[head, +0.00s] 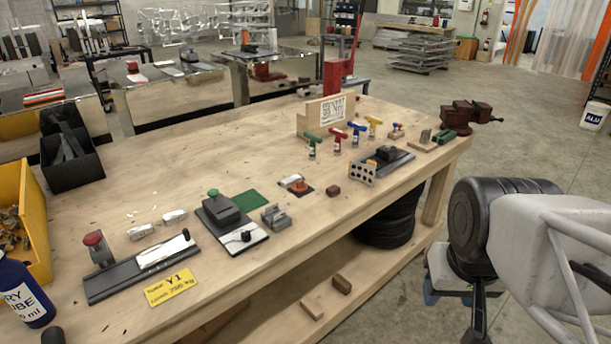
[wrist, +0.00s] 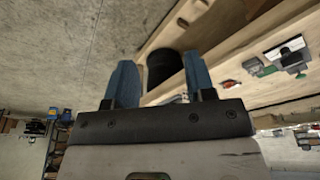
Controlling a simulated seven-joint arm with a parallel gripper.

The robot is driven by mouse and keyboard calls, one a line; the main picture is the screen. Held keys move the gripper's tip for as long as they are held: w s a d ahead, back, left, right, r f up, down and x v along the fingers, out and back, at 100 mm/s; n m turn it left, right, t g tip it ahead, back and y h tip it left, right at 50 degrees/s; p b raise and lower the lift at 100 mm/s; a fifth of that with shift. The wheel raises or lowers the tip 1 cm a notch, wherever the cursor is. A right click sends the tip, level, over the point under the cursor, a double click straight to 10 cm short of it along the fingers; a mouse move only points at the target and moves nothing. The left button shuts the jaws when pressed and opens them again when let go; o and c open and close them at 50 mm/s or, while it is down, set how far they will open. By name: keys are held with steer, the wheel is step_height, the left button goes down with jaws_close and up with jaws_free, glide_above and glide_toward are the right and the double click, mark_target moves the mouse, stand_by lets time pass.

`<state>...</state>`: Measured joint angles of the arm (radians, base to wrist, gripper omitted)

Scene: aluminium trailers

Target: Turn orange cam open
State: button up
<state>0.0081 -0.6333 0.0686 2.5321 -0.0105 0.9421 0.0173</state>
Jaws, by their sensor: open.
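The orange cam (head: 299,186) is a small orange-red round piece on a dark base plate near the middle of the workbench, with a pale lever or tab at its upper left. A small reddish piece in the wrist view (wrist: 228,84) appears to be the same cam, too small to tell its angle. My gripper (wrist: 160,60) has two blue fingers spread apart with nothing between them. In the head view my gripper (head: 450,296) hangs off the bench's front right side, low and well away from the cam.
Black tires (head: 388,222) stand under the bench. Its front edge lies between my gripper and the cam.

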steer(key=shift+c, duration=0.9)
steer(key=w+a+r+m, duration=0.1)
steer(key=w+a+r, duration=0.1)
steer(key=w, duration=0.7)
steer(key=w+a+r+m, duration=0.1)
steer(key=w+a+r, duration=0.15)
steer(key=w, duration=0.65)
steer(key=m+g, duration=0.3)
steer(key=m, duration=0.2)
glide_above(300, 181)
steer(key=f, duration=1.8)
steer(key=shift+s+d, duration=0.1)
steer(key=shift+d, duration=0.1)
steer(key=shift+w+a+f, duration=0.2)
steer(key=shift+f, duration=0.1)
steer(key=shift+f, duration=3.8)
